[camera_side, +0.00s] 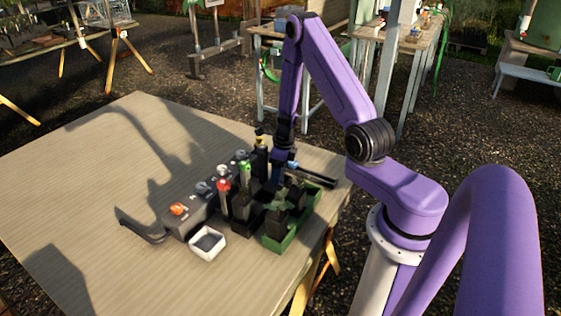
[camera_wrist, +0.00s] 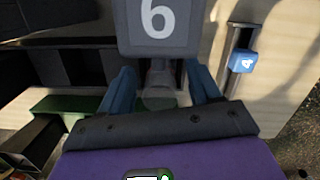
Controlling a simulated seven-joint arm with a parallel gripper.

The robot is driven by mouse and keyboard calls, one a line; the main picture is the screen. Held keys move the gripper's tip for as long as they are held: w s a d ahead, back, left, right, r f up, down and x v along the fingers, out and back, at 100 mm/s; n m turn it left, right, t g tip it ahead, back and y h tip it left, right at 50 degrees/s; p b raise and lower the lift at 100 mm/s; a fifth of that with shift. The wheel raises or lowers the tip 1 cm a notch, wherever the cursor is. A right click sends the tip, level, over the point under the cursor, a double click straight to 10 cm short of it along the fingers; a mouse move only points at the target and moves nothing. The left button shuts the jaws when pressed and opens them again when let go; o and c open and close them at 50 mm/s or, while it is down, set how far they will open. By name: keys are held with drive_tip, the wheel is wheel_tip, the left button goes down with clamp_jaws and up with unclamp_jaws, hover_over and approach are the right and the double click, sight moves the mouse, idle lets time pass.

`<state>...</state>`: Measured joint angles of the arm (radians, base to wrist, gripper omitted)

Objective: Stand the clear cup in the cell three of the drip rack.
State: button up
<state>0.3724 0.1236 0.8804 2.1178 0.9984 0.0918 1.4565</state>
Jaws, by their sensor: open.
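A long dark grey rack (camera_side: 186,222) with a black handle at its left end lies across the table in the side view; it looks like the drip rack. Its cell numbers are unreadable there. My gripper (camera_wrist: 161,92) is open, its blue fingers pointing down at the rack's far right part. Between the fingers in the wrist view is a see-through grey round piece (camera_wrist: 158,98), perhaps the clear cup; gaps show on both sides. A dark grey plate marked 6 (camera_wrist: 158,25) is just beyond it. In the side view the cup cannot be made out.
A white square dish (camera_side: 207,244) stands in front of the rack. A green tray (camera_side: 276,244) with black blocks is to its right. Red- and green-topped items crowd close to my gripper. The table's left side is clear.

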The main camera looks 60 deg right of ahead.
drive_tip(key=shift+r, duration=0.15)
wheel_tip(320, 180, up, 17)
drive_tip(key=s, duration=0.2)
drive_tip(key=shift+d, duration=0.2)
idle(0.6)
